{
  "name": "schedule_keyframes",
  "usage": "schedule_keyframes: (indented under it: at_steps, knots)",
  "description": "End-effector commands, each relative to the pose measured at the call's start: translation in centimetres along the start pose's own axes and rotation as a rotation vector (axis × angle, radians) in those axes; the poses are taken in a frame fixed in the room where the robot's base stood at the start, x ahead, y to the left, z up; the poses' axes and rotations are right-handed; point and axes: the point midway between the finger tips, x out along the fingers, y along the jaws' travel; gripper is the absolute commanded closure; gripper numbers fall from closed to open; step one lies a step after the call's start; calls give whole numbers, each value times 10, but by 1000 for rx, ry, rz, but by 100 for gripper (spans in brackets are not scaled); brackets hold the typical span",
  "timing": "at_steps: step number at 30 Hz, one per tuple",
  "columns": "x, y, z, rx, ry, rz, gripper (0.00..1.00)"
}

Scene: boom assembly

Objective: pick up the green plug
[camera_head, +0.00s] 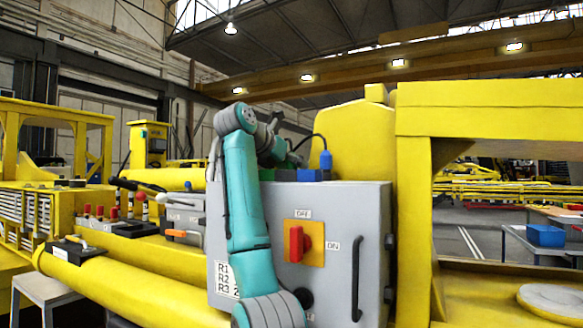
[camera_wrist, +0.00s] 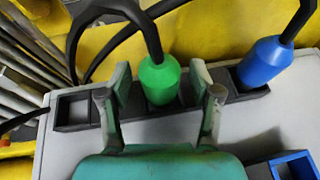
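The green plug (camera_wrist: 160,80) has a black cable and stands in a row of black sockets in the wrist view. My gripper (camera_wrist: 160,72) is open, with one finger on each side of the plug and visible gaps between the fingers and it. In the head view my gripper (camera_head: 292,158) is above the top of the grey cabinet (camera_head: 340,225), and the green plug cannot be made out clearly there.
A blue plug (camera_wrist: 265,62) with a black cable stands in a socket to the right. An empty black socket (camera_wrist: 73,110) is at the left end of the row. A blue-rimmed socket (camera_wrist: 295,166) is at lower right. Yellow structure (camera_head: 365,140) rises behind the cabinet.

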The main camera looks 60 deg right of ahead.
Motion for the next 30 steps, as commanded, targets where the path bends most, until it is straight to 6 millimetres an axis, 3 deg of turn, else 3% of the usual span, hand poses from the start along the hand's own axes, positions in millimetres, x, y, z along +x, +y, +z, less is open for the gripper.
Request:
schedule_keyframes:
  at_steps: [1, 7, 20, 30]
  knots:
    - [0, 0, 0, 0, 0, 0, 51]
    - [0, 0, 0, 1, 0, 0, 100]
    - [-3, 0, 6, 2, -1, 0, 100]
    - [-18, 0, 43, 2, -2, 0, 100]
